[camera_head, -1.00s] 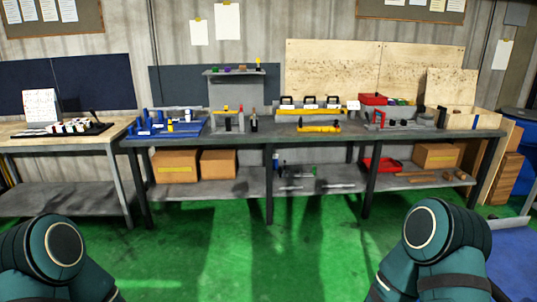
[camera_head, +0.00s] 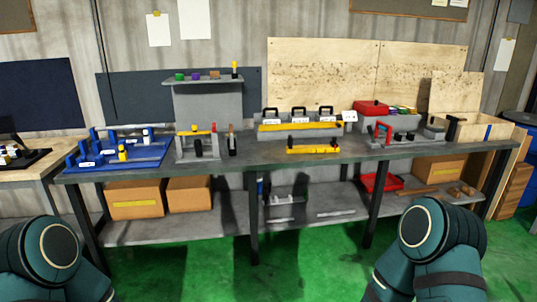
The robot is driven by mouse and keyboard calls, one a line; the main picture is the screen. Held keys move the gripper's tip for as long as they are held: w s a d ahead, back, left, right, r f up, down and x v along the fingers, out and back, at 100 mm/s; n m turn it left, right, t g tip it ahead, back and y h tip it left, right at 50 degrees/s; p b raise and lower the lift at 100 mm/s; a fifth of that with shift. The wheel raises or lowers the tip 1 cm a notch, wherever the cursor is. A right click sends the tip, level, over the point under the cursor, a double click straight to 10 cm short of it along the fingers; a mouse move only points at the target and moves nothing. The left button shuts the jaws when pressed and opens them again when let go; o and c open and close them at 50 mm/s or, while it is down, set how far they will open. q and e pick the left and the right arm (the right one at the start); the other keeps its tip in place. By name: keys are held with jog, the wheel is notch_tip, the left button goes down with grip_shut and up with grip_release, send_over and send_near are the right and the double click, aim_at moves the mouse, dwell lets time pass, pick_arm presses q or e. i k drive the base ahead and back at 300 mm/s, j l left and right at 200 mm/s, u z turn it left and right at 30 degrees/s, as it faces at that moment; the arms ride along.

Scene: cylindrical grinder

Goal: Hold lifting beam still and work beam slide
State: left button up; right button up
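A yellow beam (camera_head: 313,149), which looks like the lifting beam, lies on the workbench right of centre, in front of a grey rack. Small dark parts stand up at its two ends. Which part is its slide is too small to tell. Both my arms show only as teal links at the lower left and lower right. Neither gripper is in view, and nothing of mine touches the beam.
The workbench (camera_head: 235,165) holds a blue fixture board (camera_head: 115,155), a grey stand (camera_head: 197,150), the rack (camera_head: 270,131) with black handles and a red box (camera_head: 371,109). Cardboard boxes (camera_head: 135,199) and a red tray (camera_head: 381,183) sit on the lower shelf. Green floor lies clear in front.

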aim_at(333, 143)
jog(key=i+z, duration=0.25)
jog(key=i, duration=0.2)
jog(key=i+j+z, duration=0.15)
jog(key=i+z, duration=0.15)
jog(key=i, duration=0.15)
jog(key=i+j+z, duration=0.25)
jog(key=i, duration=0.15)
jog(key=i+l+u, duration=0.4)
jog(key=i+l, duration=0.2)
jog(key=i, duration=0.4)
jog(key=i+l+u, duration=0.4)
jog(key=i+l, duration=0.45)
